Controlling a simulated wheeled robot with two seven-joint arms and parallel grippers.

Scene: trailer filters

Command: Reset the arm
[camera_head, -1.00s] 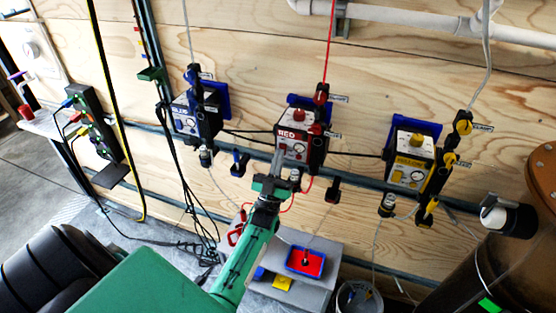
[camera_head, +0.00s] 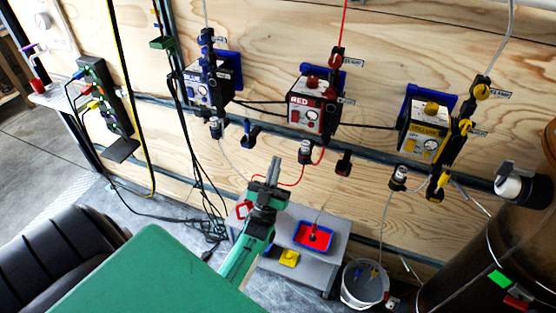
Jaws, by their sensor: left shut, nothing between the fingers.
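My left arm comes up from the bottom of the head view. Its gripper (camera_head: 268,183) is shut and empty, pointing up towards the wall. It hangs in front of the wall's lower part, below and left of the red pump box (camera_head: 313,102), apart from it. My green arm link (camera_head: 250,255) shows below the gripper. My right gripper is not in the view.
A blue box (camera_head: 210,82) and a yellow box (camera_head: 425,128) flank the red one on the wooden wall. Below stands a grey bench (camera_head: 318,268) with a red-and-blue tray (camera_head: 313,237) and a yellow piece (camera_head: 289,258). A white bucket (camera_head: 364,286), a brown tank (camera_head: 500,262) and hanging cables are nearby.

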